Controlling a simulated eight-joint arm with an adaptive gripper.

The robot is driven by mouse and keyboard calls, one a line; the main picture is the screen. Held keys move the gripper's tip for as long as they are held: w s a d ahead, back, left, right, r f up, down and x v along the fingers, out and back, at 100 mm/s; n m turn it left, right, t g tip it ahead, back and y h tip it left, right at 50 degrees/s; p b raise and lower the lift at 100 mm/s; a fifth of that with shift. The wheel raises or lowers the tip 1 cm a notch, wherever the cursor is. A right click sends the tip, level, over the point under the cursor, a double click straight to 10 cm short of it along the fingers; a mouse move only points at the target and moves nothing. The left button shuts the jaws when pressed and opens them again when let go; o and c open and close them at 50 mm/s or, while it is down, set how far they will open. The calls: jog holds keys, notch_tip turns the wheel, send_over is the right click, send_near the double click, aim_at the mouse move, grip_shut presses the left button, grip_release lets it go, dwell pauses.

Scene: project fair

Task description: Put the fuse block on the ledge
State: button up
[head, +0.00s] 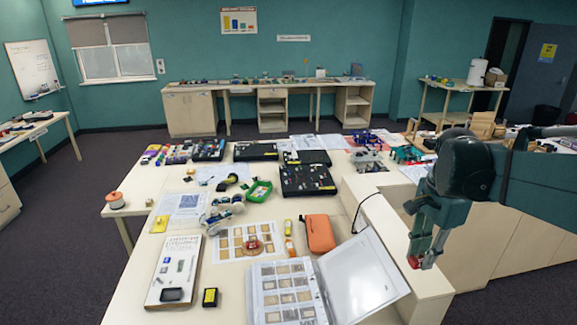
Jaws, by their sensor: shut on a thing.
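My gripper (426,258) hangs at the right, fingers pointing down, shut on a small red piece that I take to be the fuse block (414,262). Only a little of this piece shows at the fingertips; the fingers hide the rest. The pale wooden ledge (393,226) runs along the right side of the table, raised above the table top. In the picture the gripper and the red piece overlap the ledge's right part. I cannot tell whether the piece touches it.
An open binder (362,278) leans near the ledge's front end. An orange pouch (320,233), a white board with parts (174,270) and a small black-and-yellow box (210,297) lie on the table (228,278). A black cable (366,207) loops by the ledge.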

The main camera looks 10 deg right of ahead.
jog(key=w+d+p, duration=0.3)
jog(key=w+d, duration=0.7)
jog(key=d, duration=0.1)
notch_tip(320, 180, down, 6)
jog(key=shift+d+m, duration=0.25)
jog(key=shift+m, duration=0.15)
jog(key=shift+f, duration=0.1)
jog(key=shift+f, duration=2.9)
jog(key=shift+f, duration=2.05)
jog(key=shift+f, duration=0.2)
